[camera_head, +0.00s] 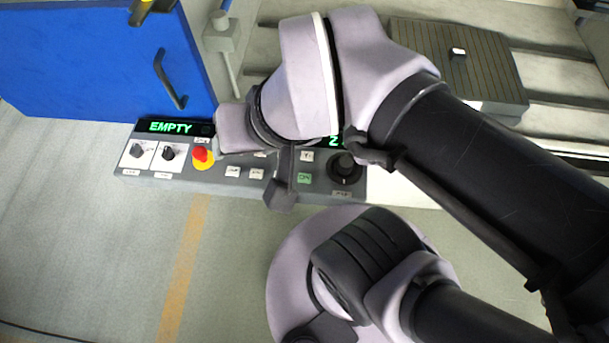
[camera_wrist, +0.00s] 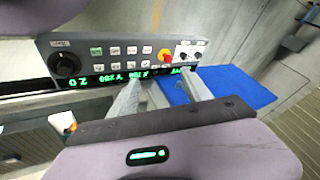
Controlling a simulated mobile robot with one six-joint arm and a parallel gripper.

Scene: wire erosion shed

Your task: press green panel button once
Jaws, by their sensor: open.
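The green panel button (camera_head: 304,178) is a small square key on the grey control panel (camera_head: 215,185), left of a large black knob (camera_head: 345,168). In the wrist view the green button (camera_wrist: 97,51) is at the panel's left part, near the same knob (camera_wrist: 66,65). My gripper (camera_wrist: 161,78) is open and empty, its two fingers reaching toward the panel's lit display edge. The green button lies to the left of both fingers there and looks clear of them. In the head view my wrist hides part of the panel and display. I cannot tell how far the fingertips are from the panel surface.
A ribbed block (camera_head: 455,65) sits at the back right.

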